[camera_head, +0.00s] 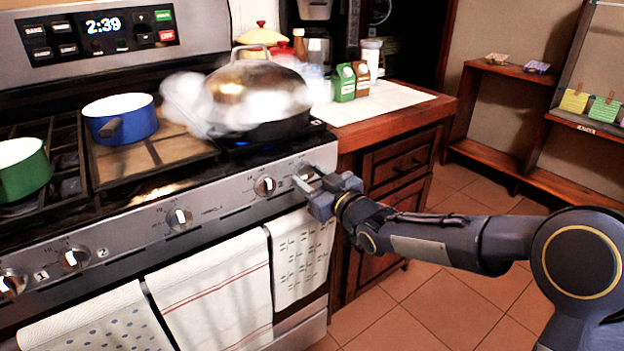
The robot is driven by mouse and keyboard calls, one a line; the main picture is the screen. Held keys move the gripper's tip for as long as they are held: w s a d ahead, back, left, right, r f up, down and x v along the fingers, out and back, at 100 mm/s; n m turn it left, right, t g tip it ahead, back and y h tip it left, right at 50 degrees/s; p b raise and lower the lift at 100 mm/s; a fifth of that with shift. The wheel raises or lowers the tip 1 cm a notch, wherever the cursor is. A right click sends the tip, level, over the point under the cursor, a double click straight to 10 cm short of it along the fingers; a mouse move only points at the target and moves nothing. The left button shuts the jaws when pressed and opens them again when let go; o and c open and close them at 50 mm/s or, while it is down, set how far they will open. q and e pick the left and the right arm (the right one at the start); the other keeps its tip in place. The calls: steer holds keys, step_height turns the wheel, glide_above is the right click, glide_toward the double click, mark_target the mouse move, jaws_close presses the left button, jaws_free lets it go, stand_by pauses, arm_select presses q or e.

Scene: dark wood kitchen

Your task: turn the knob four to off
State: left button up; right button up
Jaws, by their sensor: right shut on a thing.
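The stove's front panel carries a row of several round knobs. The rightmost knob (307,173) is at the panel's right end, partly hidden by my right gripper (311,182). My right gripper's fingers are closed around it. The knob just left of it (265,185) is free, and so is the middle knob (180,218). Two more knobs, the left one (74,258) and the far left one (10,283), are in plain view. My left gripper is not in view.
A lidded pan (258,95) steams on the right burner, with a blue glow below. A blue pot (121,119) and a green pot (22,167) stand left. Towels (214,295) hang below the knobs. Wooden drawers (402,165) adjoin right; the tiled floor is clear.

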steer(key=m, duration=0.8)
steer(key=shift+m+b, duration=0.4)
steer(key=m, duration=0.3)
steer(key=shift+m+b, duration=0.3)
steer(key=shift+b, duration=0.05)
steer(key=shift+m+b, duration=0.75)
steer(key=shift+m, duration=1.45)
steer(key=shift+r, duration=0.1)
steer(key=o, duration=1)
steer(key=shift+c, duration=0.2)
steer(key=shift+s, duration=0.1)
